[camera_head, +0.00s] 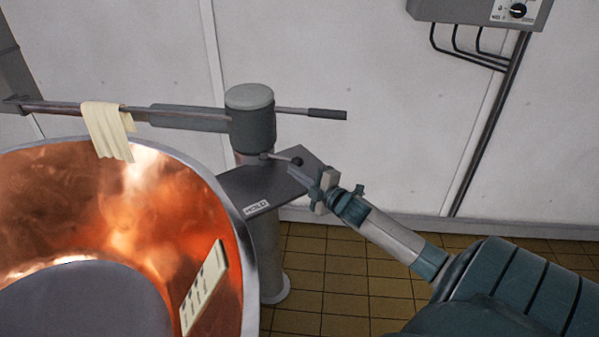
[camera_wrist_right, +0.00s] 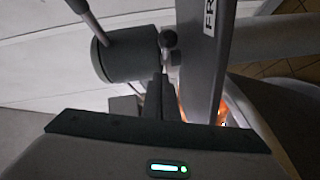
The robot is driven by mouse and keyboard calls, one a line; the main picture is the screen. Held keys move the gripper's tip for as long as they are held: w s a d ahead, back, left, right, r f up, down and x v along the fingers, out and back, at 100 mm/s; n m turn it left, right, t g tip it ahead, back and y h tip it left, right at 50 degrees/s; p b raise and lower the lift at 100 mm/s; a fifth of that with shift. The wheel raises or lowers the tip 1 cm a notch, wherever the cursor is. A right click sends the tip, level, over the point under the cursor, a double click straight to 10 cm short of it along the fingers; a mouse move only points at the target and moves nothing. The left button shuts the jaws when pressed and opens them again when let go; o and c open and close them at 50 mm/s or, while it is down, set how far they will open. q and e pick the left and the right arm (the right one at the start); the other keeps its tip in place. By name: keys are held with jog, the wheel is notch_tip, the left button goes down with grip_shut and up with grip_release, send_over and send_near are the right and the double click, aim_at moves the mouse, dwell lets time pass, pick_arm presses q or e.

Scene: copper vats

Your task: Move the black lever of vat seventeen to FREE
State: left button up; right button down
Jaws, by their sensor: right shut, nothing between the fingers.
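The black lever (camera_head: 297,161) is a short arm with a round black knob. It reaches right from the grey post over a dark plate (camera_head: 262,185), whose near corner carries a HOLD label. In the right wrist view the knob (camera_wrist_right: 169,37) shows just beyond my fingertips, and the plate (camera_wrist_right: 204,70) carries a label starting "FR", the rest cut off. My right gripper (camera_head: 293,171) is shut and empty, its tips close beside the knob; I cannot tell whether they touch. The copper vat (camera_head: 150,200) is at left; no vat number is readable. My left gripper is out of view.
A round grey post head (camera_head: 250,118) carries a long bar to the left, with a cream cloth (camera_head: 108,130) over it, and a dark handle (camera_head: 327,114) to the right. A control box (camera_head: 480,10) hangs on the white wall. Tiled floor at right is clear.

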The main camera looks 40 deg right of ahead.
jog(key=shift+s, duration=0.55)
jog(key=shift+s+d+f+b, duration=0.1)
jog(key=shift+s+d+b, duration=0.2)
jog(key=shift+s+b, duration=0.15)
jog(key=shift+s, duration=0.35)
jog(key=s+d+b, duration=0.1)
jog(key=s+b, duration=0.1)
jog(key=s, duration=0.5)
jog(key=shift+d+r, duration=0.25)
jog(key=shift+r, duration=0.2)
jog(key=shift+f, duration=0.1)
